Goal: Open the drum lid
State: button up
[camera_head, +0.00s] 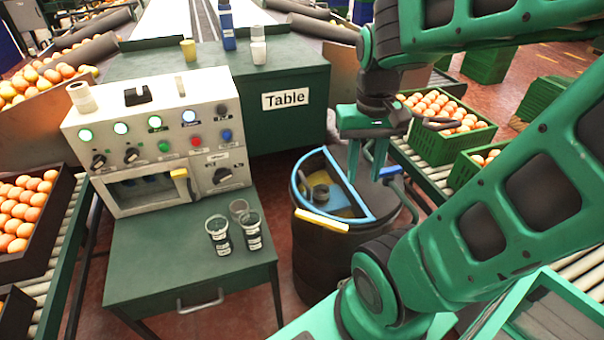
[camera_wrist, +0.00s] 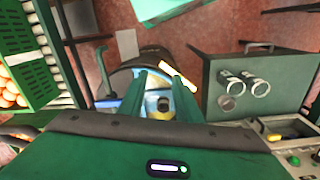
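The black drum (camera_head: 318,262) stands on the floor right of the small green table. Its top shows a blue-rimmed half-round opening (camera_head: 303,168), with a grey cylinder (camera_head: 320,191) and yellow surfaces inside. A yellow bar (camera_head: 321,220) is on the near edge. A blue handle (camera_head: 390,171) is at the right of the dark other half; whether this half is a folded lid I cannot tell. My gripper (camera_head: 366,180) points down over the drum top, fingers apart and empty. In the wrist view my gripper (camera_wrist: 160,82) straddles the view of the grey cylinder (camera_wrist: 163,104).
A control panel (camera_head: 150,150) with lit buttons stands at left. Several cups (camera_head: 219,232) stand on the small green table (camera_head: 165,262). The green "Table" block (camera_head: 290,125) is behind the drum.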

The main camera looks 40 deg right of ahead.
jog(key=w+d+f+n+h, duration=0.1)
jog(key=w+f, duration=0.2)
jog(key=w, duration=1)
jog(key=n+h, duration=0.1)
jog(key=n, duration=0.1)
send_near(303, 178)
jog(key=f, duration=0.2)
jog(key=d+f, duration=0.1)
jog(key=f, duration=0.4)
jog(key=shift+s+d+f, duration=0.1)
jog(key=shift+d+f, duration=0.15)
jog(key=shift+f, duration=0.15)
